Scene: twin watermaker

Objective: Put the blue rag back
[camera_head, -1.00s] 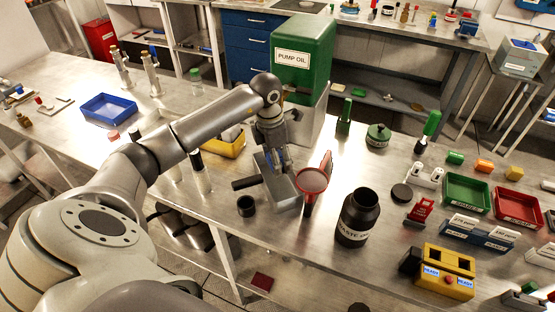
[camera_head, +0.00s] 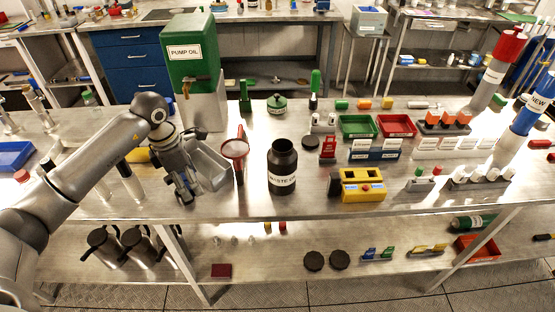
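I cannot make out a blue rag for certain in this view. My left gripper (camera_head: 184,190) is over the left-middle part of the metal bench (camera_head: 330,205), pointing down. A steel pan (camera_head: 212,168) is right beside it and partly hidden by it. I cannot tell whether the fingers are closed on the pan or its handle. A dark red flat cloth-like piece (camera_head: 221,270) lies low down, below the bench top. My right gripper is not in view.
A red funnel (camera_head: 235,149), a black waste bottle (camera_head: 282,168) and the green pump oil tank (camera_head: 192,55) stand near the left gripper. A yellow box (camera_head: 362,187), a green tray (camera_head: 359,126) and a red tray (camera_head: 396,126) are further right. The front bench strip is mostly clear.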

